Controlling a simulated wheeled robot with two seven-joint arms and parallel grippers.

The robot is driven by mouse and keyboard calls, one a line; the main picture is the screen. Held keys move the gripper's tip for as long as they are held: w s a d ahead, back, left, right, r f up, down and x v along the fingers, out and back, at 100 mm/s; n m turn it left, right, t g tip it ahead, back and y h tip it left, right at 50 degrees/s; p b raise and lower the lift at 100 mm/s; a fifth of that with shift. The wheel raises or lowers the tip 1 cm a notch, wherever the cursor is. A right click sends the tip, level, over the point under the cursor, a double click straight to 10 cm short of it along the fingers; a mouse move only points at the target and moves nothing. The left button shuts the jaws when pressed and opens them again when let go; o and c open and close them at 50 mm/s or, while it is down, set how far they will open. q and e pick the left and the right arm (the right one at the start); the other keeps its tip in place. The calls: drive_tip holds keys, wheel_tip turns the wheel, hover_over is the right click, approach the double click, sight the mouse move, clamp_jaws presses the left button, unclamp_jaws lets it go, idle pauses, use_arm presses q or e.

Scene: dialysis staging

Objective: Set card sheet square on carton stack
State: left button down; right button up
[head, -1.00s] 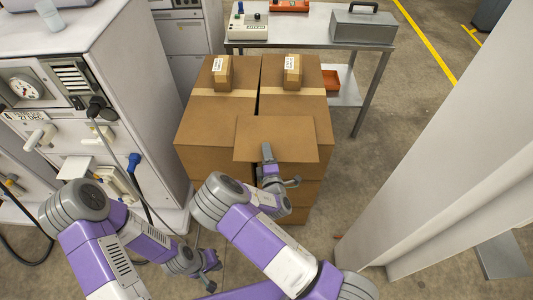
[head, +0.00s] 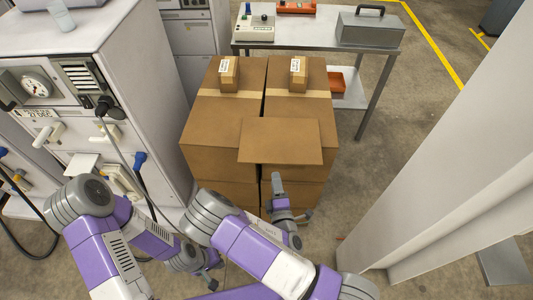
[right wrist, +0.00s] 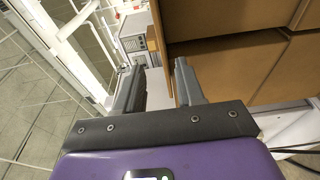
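The brown card sheet (head: 281,141) lies on the near part of the carton stack (head: 216,128) in the head view, mostly on the right-hand column. Its left part spans the gap between columns, and its near edge appears to stick out past the stack's near top edge. My right gripper (head: 277,178) is just in front of the stack, below the sheet's near edge and apart from it.
Two small labelled boxes (head: 229,73) (head: 298,74) stand on the far part of the stack. A dialysis machine (head: 130,80) is close on the left. A metal table (head: 305,47) stands behind, and a pale panel (head: 450,160) rises on the right.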

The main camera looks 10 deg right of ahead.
drive_tip(key=s+d+f+m+g+h, duration=0.1)
drive_tip(key=s+d+f+m+g, duration=0.1)
drive_tip(key=s+f+m+g, duration=0.45)
drive_tip(key=s+d+f+m+g, duration=0.1)
drive_tip(key=d+f+m+g, duration=0.2)
drive_tip(key=f, duration=0.6)
drive_tip(key=s+a+m+g+y, duration=0.6)
drive_tip(key=s+a+m+g, duration=0.1)
drive_tip(key=s+a+m, duration=0.1)
drive_tip(key=shift+s+a+f+m+g+y, duration=0.3)
drive_tip(key=shift+s+a+m+g, duration=0.1)
drive_tip(key=shift+a+m, duration=0.4)
drive_tip(key=shift+s+a+r, duration=0.1)
drive_tip(key=shift+s+r, duration=0.1)
drive_tip(key=shift+r, duration=0.1)
drive_tip(key=c, duration=0.4)
clamp_jaws()
drive_tip(key=shift+s, duration=0.1)
